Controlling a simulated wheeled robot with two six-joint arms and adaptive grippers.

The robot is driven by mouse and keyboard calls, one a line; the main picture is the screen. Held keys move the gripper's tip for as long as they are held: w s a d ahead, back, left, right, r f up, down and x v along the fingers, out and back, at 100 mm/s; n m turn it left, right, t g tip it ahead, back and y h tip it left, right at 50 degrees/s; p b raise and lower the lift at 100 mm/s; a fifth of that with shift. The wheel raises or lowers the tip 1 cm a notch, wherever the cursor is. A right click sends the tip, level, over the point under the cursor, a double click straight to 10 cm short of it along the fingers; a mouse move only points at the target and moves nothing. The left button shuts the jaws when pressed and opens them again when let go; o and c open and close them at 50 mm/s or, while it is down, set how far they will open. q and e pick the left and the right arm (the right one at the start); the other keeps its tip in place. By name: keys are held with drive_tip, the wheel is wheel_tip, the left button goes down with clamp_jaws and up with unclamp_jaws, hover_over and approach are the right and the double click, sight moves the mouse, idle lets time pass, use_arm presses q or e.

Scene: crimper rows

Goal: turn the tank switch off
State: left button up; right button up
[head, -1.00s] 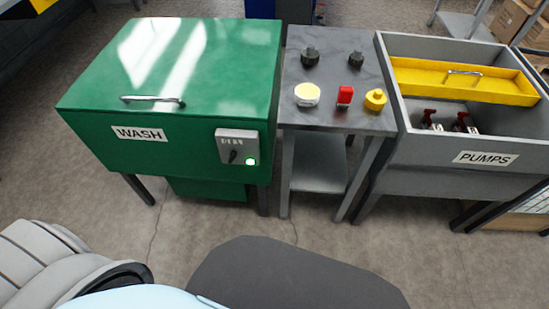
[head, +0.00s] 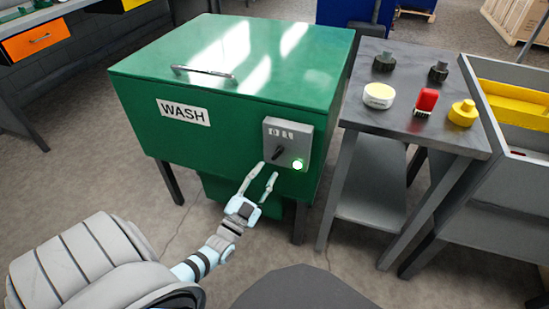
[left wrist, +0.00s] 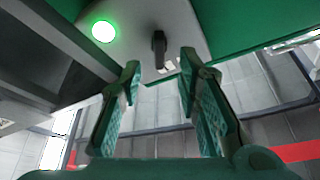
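The green WASH tank (head: 230,85) stands ahead with its lid shut. On its front right is a grey switch box (head: 298,138) with a dark switch knob (head: 278,153) and a lit green lamp (head: 298,164). My left gripper (head: 265,172) is open, its fingers pointing up just below the box. In the left wrist view the knob (left wrist: 159,45) lies beyond the fingertips, between them and apart from them. The lamp (left wrist: 104,31) glows there too. Nothing is between the fingers. My right gripper is out of view.
Further right is a grey bin (head: 500,155). Open floor lies in front.

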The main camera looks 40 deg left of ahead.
sight(276, 157)
use_arm(q)
drive_tip(key=b+x, duration=0.1)
drive_tip(key=x, duration=0.4)
drive_tip(key=shift+w, duration=0.25)
drive_tip(key=shift+w+a+r, duration=0.1)
drive_tip(key=shift+w, duration=0.2)
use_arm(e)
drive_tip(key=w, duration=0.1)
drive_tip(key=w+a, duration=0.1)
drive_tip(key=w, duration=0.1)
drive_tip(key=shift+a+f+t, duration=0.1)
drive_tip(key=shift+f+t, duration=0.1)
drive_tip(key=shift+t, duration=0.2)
use_arm(q)
drive_tip(key=shift+c, duration=0.3)
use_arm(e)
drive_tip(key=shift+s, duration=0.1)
use_arm(q)
clamp_jaws()
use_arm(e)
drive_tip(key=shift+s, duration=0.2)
